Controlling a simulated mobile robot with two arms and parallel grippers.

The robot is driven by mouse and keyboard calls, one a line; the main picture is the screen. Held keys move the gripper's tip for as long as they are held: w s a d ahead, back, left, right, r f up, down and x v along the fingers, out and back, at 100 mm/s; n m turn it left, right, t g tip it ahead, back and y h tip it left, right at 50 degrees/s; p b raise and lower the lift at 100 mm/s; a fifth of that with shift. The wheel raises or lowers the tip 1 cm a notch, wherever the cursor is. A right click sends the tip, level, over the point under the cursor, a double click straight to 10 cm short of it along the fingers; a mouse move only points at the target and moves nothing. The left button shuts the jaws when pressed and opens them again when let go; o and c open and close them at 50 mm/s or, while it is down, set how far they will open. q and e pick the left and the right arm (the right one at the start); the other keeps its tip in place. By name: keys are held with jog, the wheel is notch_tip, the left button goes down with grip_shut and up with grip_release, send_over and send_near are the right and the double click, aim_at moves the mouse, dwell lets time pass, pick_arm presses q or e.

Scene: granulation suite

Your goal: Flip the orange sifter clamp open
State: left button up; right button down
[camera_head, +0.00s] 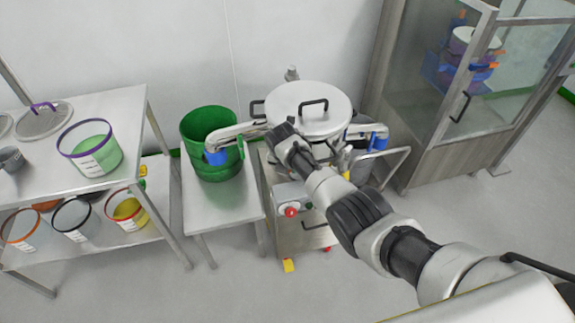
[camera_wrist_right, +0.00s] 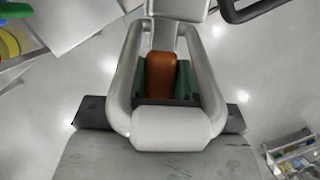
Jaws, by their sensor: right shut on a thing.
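The orange sifter clamp (camera_wrist_right: 161,75) shows in the right wrist view as a short rounded orange piece. It lies between the dark green pads of my right gripper (camera_wrist_right: 162,88), which is shut on it. The sifter (camera_head: 315,125) stands in the middle of the head view, with a round steel lid and a black handle. My right arm reaches up to its front left side. There my own wrist hides the clamp and the right fingertips in the head view. The clamp's exact angle is hard to tell. My left gripper is not in view.
A green drum (camera_head: 210,130) stands on a low steel table (camera_head: 205,205) left of the sifter. A steel shelf table (camera_head: 115,105) with several tubs is further left. A glass-fronted cabinet (camera_head: 445,100) stands at right. The floor between is clear.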

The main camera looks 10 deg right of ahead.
jog(key=shift+w+d+r, duration=0.2)
jog(key=shift+w+r, duration=0.15)
jog(key=shift+r, duration=0.1)
jog(key=shift+w+d+r, duration=0.15)
jog(key=shift+w+r, duration=0.15)
jog(key=shift+r, duration=0.15)
jog(key=c, duration=1.1)
grip_release()
jog(key=shift+o, duration=1.3)
jog(key=shift+w+d+f, duration=0.1)
jog(key=shift+d+f, duration=0.05)
jog(key=shift+o, duration=0.2)
jog(key=shift+d+f, duration=0.1)
jog(key=shift+f, duration=0.15)
jog(key=shift+r, duration=0.1)
jog(key=shift+s+a+r, duration=0.25)
jog(key=shift+a, duration=0.05)
jog(key=p+v, duration=0.1)
jog(key=v, duration=0.9)
jog(key=shift+d, duration=0.3)
